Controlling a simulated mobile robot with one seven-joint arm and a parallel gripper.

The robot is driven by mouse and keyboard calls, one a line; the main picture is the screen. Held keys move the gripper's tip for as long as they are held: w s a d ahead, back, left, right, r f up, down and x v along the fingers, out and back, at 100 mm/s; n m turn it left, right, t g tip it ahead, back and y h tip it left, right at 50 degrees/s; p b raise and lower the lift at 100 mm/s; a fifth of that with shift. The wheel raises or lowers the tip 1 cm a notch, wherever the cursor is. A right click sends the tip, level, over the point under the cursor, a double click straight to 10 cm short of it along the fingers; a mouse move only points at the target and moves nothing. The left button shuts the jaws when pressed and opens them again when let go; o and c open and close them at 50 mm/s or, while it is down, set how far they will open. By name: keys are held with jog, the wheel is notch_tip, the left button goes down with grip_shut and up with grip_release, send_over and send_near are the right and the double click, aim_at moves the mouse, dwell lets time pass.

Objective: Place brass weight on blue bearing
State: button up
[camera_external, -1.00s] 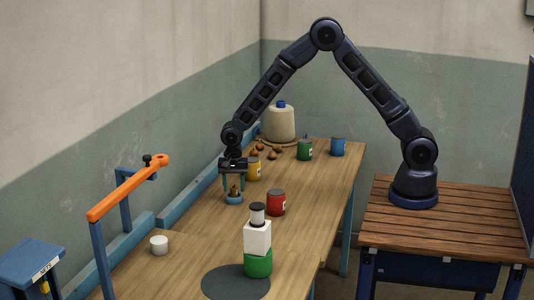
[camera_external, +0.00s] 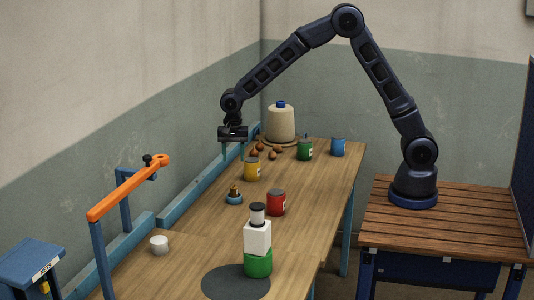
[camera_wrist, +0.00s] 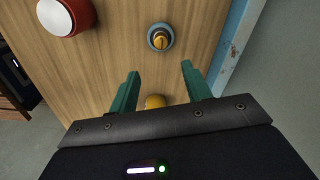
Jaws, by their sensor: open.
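The brass weight (camera_external: 235,189) stands upright on the blue bearing (camera_external: 234,200), a small blue ring on the wooden table. In the wrist view the brass weight (camera_wrist: 160,39) sits within the outline of the blue bearing (camera_wrist: 169,33), near the top of the picture. My gripper (camera_external: 232,153) is open and empty. It hangs well above the table, higher than the weight and apart from it. Its green fingers also show spread in the wrist view (camera_wrist: 160,70).
A red can (camera_external: 276,203) and a yellow can (camera_external: 253,170) stand near the bearing.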

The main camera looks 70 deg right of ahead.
jog(key=s+d+r+n+t, duration=0.1)
jog(key=s+d+r+n, duration=0.25)
jog(key=s+r, duration=0.6)
jog(key=s+d+r+n+t, duration=0.1)
jog(key=s+d+r+n, duration=0.3)
jog(key=s+r, duration=0.5)
jog(key=s+d+r+n+t, duration=0.1)
jog(key=s+d+r+n, duration=0.1)
jog(key=s, duration=1)
jog(key=s+d+r+n+t, duration=0.1)
jog(key=s+d+n, duration=0.3)
jog(key=s, duration=0.9)
jog(key=shift+s+d+r+n+t, duration=0.2)
jog(key=shift+r+n+t, duration=0.1)
jog(key=shift+r+n, duration=0.2)
